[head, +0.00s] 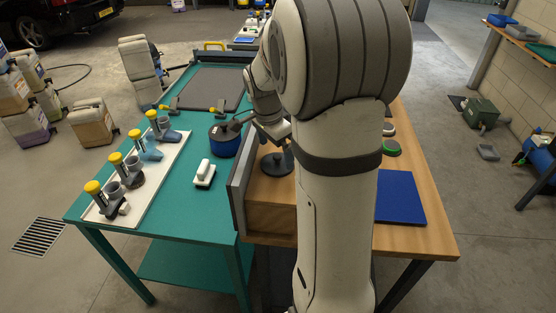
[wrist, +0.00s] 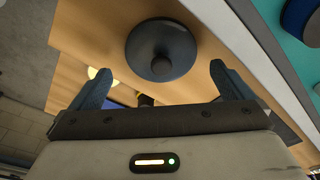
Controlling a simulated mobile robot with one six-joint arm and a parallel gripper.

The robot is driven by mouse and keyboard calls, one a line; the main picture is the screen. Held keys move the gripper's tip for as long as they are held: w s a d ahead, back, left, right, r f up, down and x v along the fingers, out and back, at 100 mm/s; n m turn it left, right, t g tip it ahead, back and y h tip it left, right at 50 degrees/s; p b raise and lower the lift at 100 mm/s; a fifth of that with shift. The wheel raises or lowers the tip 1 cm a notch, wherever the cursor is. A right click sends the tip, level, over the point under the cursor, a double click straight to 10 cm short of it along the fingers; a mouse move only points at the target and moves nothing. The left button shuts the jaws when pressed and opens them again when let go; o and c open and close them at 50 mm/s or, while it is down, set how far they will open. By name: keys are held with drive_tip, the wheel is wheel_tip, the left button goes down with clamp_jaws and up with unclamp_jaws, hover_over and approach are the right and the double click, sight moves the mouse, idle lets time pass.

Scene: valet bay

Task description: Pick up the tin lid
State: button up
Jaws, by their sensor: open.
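The tin lid (wrist: 160,42) is a dark grey round disc with a knob in its middle, flat on the wooden top in the wrist view. In the head view the lid (head: 277,163) lies just right of the grey upright panel, partly hidden by my arm. My gripper (wrist: 155,72) is open and empty. Its two fingers stand wide apart, with the lid's knob seen between and beyond them; I cannot tell the exact gap. A blue tin (head: 224,144) stands on the teal table, left of the panel.
A grey upright panel (head: 240,192) edges the wooden surface (head: 412,240). On the teal table are a white block-like item (head: 204,173) and a white tray (head: 163,182) with several yellow-capped bottles. A blue mat (head: 400,198) lies at right.

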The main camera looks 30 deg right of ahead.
sight(277, 156)
drive_tip(key=f, duration=0.3)
drive_tip(key=shift+w+d+f, duration=0.1)
drive_tip(key=shift+d+f, duration=0.2)
drive_tip(key=shift+d, duration=0.1)
drive_tip(key=c, duration=0.7)
